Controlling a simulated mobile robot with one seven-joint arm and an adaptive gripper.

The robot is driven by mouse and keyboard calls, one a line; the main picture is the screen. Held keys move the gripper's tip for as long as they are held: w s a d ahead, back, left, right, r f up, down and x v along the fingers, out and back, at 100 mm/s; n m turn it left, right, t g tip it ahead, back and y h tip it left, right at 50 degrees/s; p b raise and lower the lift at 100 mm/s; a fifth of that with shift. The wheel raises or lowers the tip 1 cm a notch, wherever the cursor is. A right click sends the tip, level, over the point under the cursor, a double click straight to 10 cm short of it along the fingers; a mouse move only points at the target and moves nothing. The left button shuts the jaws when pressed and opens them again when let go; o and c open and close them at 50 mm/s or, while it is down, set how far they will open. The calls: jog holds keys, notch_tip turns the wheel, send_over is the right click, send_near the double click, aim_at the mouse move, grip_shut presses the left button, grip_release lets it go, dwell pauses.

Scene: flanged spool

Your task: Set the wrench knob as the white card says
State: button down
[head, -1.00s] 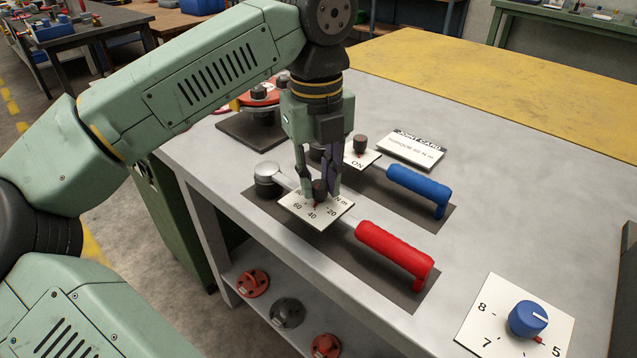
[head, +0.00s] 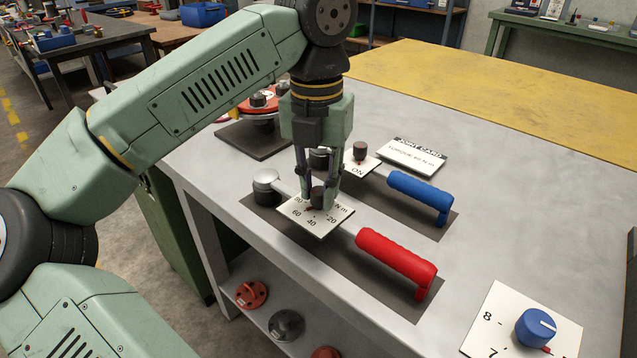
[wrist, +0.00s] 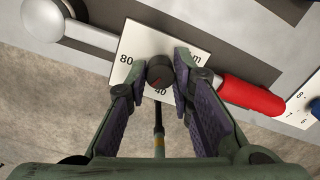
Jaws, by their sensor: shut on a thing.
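My gripper (head: 318,192) is shut on the small black knob (head: 318,200) of the red-handled wrench (head: 397,262). In the wrist view the fingers stand on both sides of the knob (wrist: 160,74). The knob sits on a white dial plate (head: 328,228) with 20, 40, 60 and 80 marks. Its red pointer points down-left, toward the 60 side; in the wrist view a finger hides the 60. The white joint card (head: 413,157) lies behind and says TORQUE with a value in N m; its digits are too small to read surely.
A blue-handled wrench (head: 420,194) lies behind, near a black knob (head: 360,150) on an ON plate. A blue knob (head: 535,327) on a numbered plate is at the front right. A red flanged spool (head: 262,103) stands at the back left.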

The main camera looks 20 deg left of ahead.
dwell(0.3)
jog(key=c, duration=1.4)
grip_release()
